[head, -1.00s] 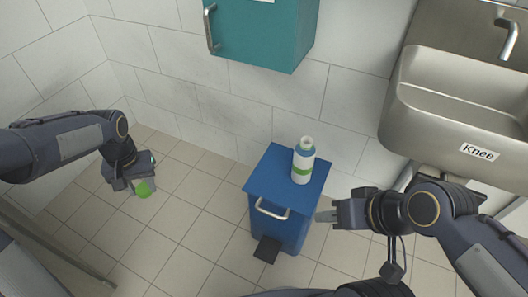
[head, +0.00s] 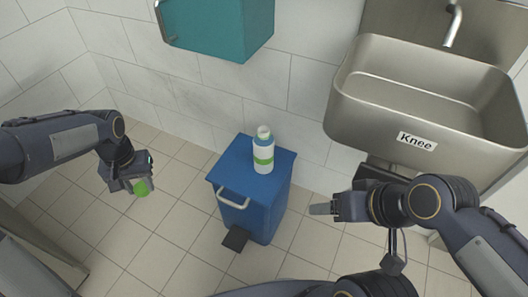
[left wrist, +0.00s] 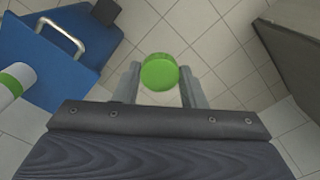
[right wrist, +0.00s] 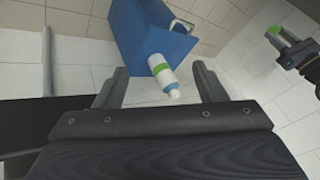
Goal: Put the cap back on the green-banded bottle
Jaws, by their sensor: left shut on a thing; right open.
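The green-banded bottle (head: 263,152) is white with a green band and stands upright on the lid of the blue bin, its neck bare. It also shows in the left wrist view (left wrist: 12,84) at the left edge and in the right wrist view (right wrist: 162,72). The green cap (head: 141,187) is held by my left gripper (head: 140,181), left of the bin and apart from the bottle. The left wrist view shows the cap (left wrist: 160,72) between both fingers. My right gripper (head: 322,208) is open and empty, to the right of the bin.
The blue pedal bin (head: 228,171) stands on the tiled floor near the wall. A teal cabinet (head: 222,28) hangs above it. A steel sink (head: 420,95) marked "Knee" is at the right. Floor between my left gripper and the bin is clear.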

